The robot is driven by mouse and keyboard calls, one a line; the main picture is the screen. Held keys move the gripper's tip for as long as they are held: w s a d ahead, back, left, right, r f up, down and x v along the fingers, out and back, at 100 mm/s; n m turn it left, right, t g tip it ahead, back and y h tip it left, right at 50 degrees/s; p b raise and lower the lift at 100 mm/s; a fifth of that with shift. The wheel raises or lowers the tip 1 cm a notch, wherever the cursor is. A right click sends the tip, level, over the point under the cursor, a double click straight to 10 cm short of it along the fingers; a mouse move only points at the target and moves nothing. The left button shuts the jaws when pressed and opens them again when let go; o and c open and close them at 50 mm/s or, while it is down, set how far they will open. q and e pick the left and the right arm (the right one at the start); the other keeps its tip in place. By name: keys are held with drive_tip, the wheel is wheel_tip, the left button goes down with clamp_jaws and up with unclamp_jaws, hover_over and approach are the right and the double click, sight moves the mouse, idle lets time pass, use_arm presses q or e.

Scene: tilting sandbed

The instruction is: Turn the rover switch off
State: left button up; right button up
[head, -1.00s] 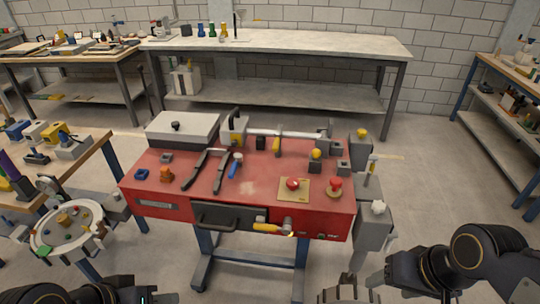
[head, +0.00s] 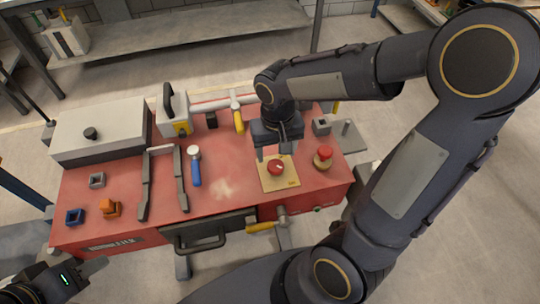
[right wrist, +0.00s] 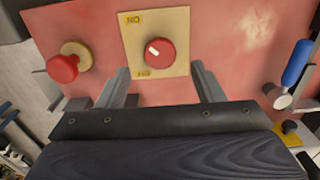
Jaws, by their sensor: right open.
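The rover switch is a red rotary knob (head: 276,167) with a white mark, on a beige plate (head: 291,183) on the red bench top. In the right wrist view the knob (right wrist: 153,53) is fully visible between small yellow labels, which appear upside down. Its white mark is slanted. My right gripper (head: 276,152) is open, just behind the knob in the head view. In the right wrist view its two fingers (right wrist: 160,68) stand apart at either side of the plate's lower part, not closed on the knob. My left gripper (head: 98,266) is low at the left; its opening is unclear.
A red mushroom button (head: 324,153) on a yellow base stands right of the plate. A drawer handle (head: 200,242) projects at the front.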

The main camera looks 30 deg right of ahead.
sight(276, 165)
wheel_tip(276, 165, down, 5)
drive_tip(key=shift+f, duration=0.15)
drive_tip(key=c, duration=1)
